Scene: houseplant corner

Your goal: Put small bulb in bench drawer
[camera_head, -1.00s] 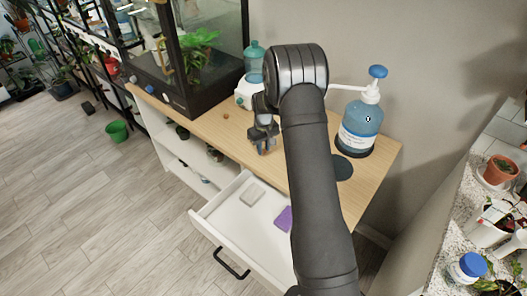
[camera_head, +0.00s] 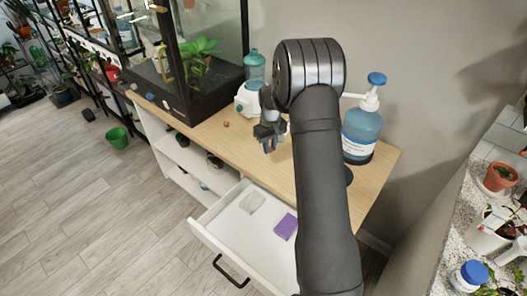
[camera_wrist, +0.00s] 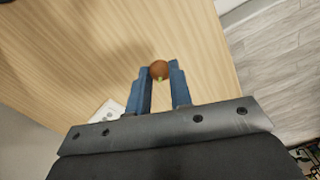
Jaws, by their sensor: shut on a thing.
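My gripper (camera_wrist: 160,74) is shut on a small round brown bulb (camera_wrist: 159,70) with a pale tip, held between the ends of its blue fingers. In the head view my gripper (camera_head: 269,147) is over the wooden bench top, left of the blue pump bottle; the held bulb cannot be made out there. The bench drawer (camera_head: 207,233) is white and pulled open, below and in front of my gripper. It holds a pale, see-through item (camera_head: 251,202) and a purple block (camera_head: 286,226), with bare floor around them.
A small brown ball (camera_head: 226,124) lies on the bench top (camera_head: 207,132). A blue pump bottle (camera_head: 361,130) stands at the right, and a teal bottle on a white base (camera_head: 247,98) at the back. A dark-framed glass terrarium (camera_head: 205,95) fills the bench's left end.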

